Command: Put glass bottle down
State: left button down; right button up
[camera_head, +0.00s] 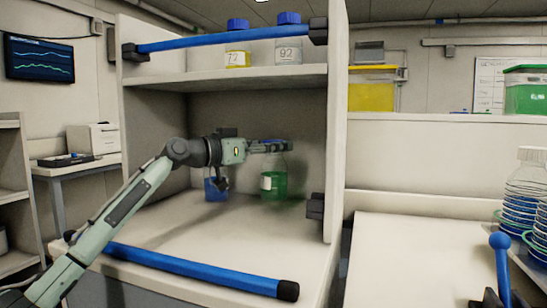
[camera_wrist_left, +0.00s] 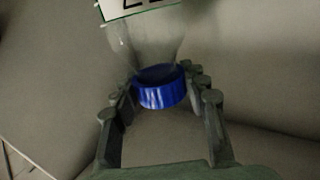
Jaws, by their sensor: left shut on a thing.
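The glass bottle (camera_head: 274,188) holds green liquid and has a pale label. It is upright inside the lower compartment of the white cabinet (camera_head: 200,245). My left gripper (camera_head: 272,146) reaches in from the left and is shut on the bottle at its blue cap. In the left wrist view, the blue cap (camera_wrist_left: 161,92) sits between the fingers of the left gripper (camera_wrist_left: 162,95), with the clear bottle shoulder and part of a label beyond it. I cannot tell whether the bottle's base touches the compartment floor. My right gripper is out of view.
A bottle with blue liquid (camera_head: 216,190) stands left of the green one, partly behind my gripper. Two blue-capped bottles stand on the upper shelf (camera_head: 225,76). A blue bar (camera_head: 200,270) runs along the cabinet's front edge. The compartment floor in front is clear.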

aim_at(266, 158)
pick_arm(q)
notch_tip(266, 158, down, 2)
jog(key=shift+f, duration=0.45)
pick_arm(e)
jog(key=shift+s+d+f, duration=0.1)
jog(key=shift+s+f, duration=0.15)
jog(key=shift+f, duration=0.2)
pick_arm(q)
jog(key=c, duration=1.1)
grip_release()
jog(key=shift+o, duration=1.3)
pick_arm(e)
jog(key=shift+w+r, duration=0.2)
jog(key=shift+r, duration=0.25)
pick_arm(q)
jog(key=shift+s+a, duration=0.15)
jog(key=shift+a, duration=0.15)
jog(key=b+v, duration=0.1)
jog(key=v, duration=1)
jog(key=shift+s+b, duration=0.25)
jog(key=shift+b, duration=0.15)
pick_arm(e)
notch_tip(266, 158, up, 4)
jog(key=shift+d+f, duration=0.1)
pick_arm(q)
jog(key=shift+a, duration=0.1)
